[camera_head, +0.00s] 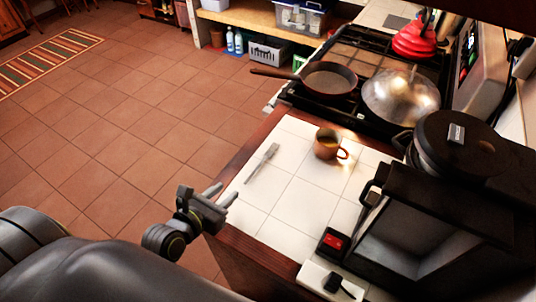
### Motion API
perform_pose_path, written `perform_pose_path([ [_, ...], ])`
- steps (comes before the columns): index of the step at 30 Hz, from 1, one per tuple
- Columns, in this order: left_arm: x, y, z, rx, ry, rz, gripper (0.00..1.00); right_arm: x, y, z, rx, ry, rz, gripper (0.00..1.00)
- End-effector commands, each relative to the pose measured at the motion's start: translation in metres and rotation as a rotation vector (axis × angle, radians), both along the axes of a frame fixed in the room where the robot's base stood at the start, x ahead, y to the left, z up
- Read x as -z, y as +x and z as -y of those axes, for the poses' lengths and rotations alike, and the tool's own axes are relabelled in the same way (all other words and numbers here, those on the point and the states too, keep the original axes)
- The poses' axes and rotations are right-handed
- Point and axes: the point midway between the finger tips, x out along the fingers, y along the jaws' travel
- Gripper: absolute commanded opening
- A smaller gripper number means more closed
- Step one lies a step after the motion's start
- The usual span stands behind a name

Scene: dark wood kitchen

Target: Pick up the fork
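The fork (262,163) is a small, light grey utensil lying flat on the white tiled counter (299,197), left of a copper mug. My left gripper (222,193) is over the counter's left edge, a little below and left of the fork in the picture. Its two fingers are apart with nothing between them, and it does not touch the fork. My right gripper does not show.
The copper mug (327,144) stands right of the fork. A frying pan (328,79) and a metal dome lid (401,98) sit on the stove behind. A dark pot (459,143) and a black appliance (425,228) bound the counter's right side. Several counter tiles are bare.

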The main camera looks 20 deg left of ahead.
Motion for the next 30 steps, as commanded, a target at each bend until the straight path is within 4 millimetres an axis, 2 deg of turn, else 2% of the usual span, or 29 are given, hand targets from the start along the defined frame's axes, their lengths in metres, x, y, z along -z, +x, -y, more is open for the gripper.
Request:
perform_pose_path([
  [3,0.008,0.023,0.004,0.001,-0.001,0.001,0.33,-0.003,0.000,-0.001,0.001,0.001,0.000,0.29],
  [12,0.030,0.076,0.011,0.003,0.002,0.000,0.33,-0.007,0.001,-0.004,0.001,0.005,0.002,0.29],
  [18,0.040,0.094,0.013,0.002,0.003,-0.001,0.33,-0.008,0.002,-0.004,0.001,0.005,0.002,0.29],
  [23,0.044,0.100,0.014,0.002,0.004,-0.002,0.33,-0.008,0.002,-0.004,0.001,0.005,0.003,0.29],
  [30,0.062,0.122,0.015,0.002,0.004,-0.003,0.33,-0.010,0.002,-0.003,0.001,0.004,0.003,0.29],
])
